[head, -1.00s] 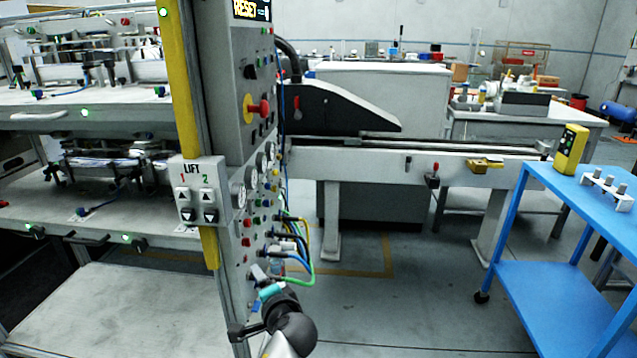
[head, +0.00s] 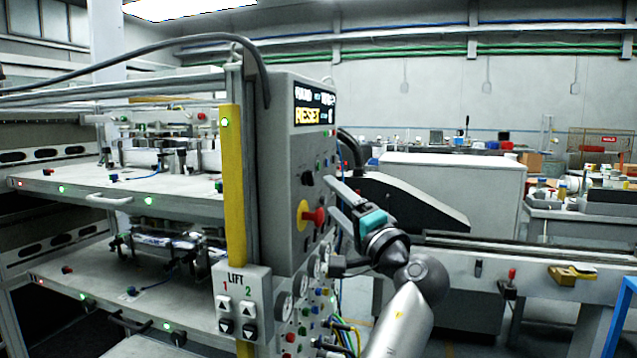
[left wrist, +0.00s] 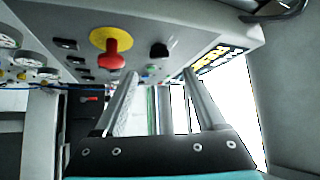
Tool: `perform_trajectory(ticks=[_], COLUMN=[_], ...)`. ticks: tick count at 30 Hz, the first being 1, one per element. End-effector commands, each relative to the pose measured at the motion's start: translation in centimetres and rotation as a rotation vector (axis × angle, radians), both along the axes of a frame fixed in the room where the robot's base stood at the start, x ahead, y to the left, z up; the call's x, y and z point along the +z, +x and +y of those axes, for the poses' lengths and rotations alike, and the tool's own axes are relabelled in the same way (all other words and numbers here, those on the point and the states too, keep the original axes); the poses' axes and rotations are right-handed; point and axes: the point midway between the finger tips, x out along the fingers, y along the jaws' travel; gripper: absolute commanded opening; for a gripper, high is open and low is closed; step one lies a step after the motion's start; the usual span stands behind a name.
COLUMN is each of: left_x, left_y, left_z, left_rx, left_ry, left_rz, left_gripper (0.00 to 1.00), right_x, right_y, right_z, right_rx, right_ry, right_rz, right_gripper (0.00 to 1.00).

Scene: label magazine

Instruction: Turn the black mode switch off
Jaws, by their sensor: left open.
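The black mode switch (head: 308,178) is a small dark knob on the grey control panel (head: 285,225), below the display and above the red emergency button. In the left wrist view the black switch (left wrist: 158,50) sits between the red button and the display. Which way it is turned is too small to tell. My left gripper (head: 340,188) is open and empty, just right of the switch and apart from it. In the left wrist view its two fingers (left wrist: 159,78) point toward the panel, with the switch just beyond the gap between their tips. My right gripper is not in view.
The red emergency button (head: 315,216) on its yellow disc is close below the switch. The lit display (head: 314,107) is above it. Gauges (head: 301,284) and cable plugs crowd the lower panel. A yellow post (head: 233,180) and LIFT box (head: 241,300) stand at left.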

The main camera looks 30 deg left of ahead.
Motion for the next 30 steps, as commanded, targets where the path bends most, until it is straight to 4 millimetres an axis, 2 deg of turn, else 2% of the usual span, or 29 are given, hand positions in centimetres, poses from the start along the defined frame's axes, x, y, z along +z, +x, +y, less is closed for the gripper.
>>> perform_trajectory(ticks=[1,6,12,24,26,30], left_x=[0.5,1.3,2.0,2.1,2.1,2.1], left_y=[0.5,2.2,3.4,3.8,3.8,3.8], left_z=[1.1,3.9,6.0,6.7,6.7,6.7], left_rx=[0.001,0.002,-0.001,-0.002,-0.002,-0.002], left_ry=[0.001,0.002,0.000,-0.001,-0.001,0.000], left_rz=[-0.001,0.001,0.000,0.000,0.000,0.001], left_gripper=[0.73,0.73,0.73,0.73,0.69,0.53], right_x=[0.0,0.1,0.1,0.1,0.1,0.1], right_y=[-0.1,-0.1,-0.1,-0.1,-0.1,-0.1], right_z=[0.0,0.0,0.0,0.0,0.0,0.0], right_rx=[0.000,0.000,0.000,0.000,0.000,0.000], right_ry=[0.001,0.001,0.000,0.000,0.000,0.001], right_rz=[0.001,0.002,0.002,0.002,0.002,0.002], right_gripper=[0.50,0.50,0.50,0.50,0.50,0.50])
